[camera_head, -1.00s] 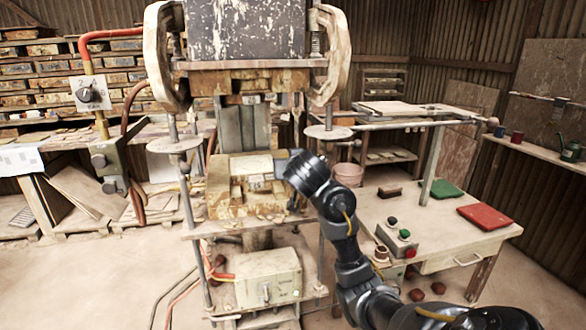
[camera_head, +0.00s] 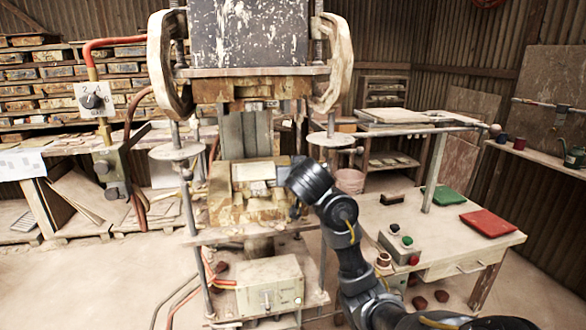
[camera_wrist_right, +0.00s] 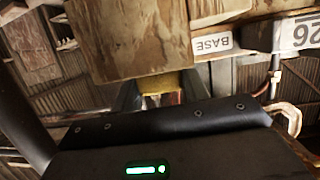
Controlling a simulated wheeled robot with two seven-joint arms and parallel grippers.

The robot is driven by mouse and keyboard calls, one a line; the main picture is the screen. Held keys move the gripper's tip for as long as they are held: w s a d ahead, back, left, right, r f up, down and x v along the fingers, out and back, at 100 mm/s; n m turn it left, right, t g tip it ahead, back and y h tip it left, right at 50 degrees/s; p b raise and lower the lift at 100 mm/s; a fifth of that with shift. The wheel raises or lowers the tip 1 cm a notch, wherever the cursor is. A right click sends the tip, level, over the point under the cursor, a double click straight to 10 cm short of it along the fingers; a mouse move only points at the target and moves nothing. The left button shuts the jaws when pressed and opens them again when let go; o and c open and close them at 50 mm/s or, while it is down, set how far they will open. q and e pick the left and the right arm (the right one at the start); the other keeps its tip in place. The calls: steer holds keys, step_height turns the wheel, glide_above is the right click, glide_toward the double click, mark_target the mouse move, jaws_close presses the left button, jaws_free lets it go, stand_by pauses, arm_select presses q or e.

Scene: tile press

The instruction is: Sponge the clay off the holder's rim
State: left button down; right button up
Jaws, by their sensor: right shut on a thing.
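The holder (camera_head: 228,206) is the clay-smeared yellow-brown block on the press's lower table, with a pale panel (camera_head: 254,171) in its top. My right gripper (camera_wrist_right: 178,92) is at the holder's right side, its jaws mostly hidden behind my wrist in the head view. In the right wrist view it is shut on the yellow sponge (camera_wrist_right: 180,80), of which only a small part shows. A large brown, stained block face (camera_wrist_right: 140,40) stands right in front of the sponge; I cannot tell whether they touch. My left gripper is out of view.
The press's upper block (camera_head: 250,35) hangs above the holder between upright rods. A side table at right carries a button box (camera_head: 401,246), a green pad (camera_head: 445,195) and a red pad (camera_head: 490,222). A switch box (camera_head: 93,99) stands at left.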

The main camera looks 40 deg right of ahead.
steer(key=shift+s+a+f, duration=0.15)
steer(key=shift+s+a, duration=0.2)
steer(key=shift+s, duration=0.25)
steer(key=shift+w+d, duration=0.2)
steer(key=shift+w, duration=0.05)
steer(key=shift+w+d+b, duration=0.25)
steer(key=shift+w, duration=0.25)
steer(key=shift+w+d+b, duration=0.25)
steer(key=shift+w, duration=0.2)
steer(key=shift+s, duration=0.1)
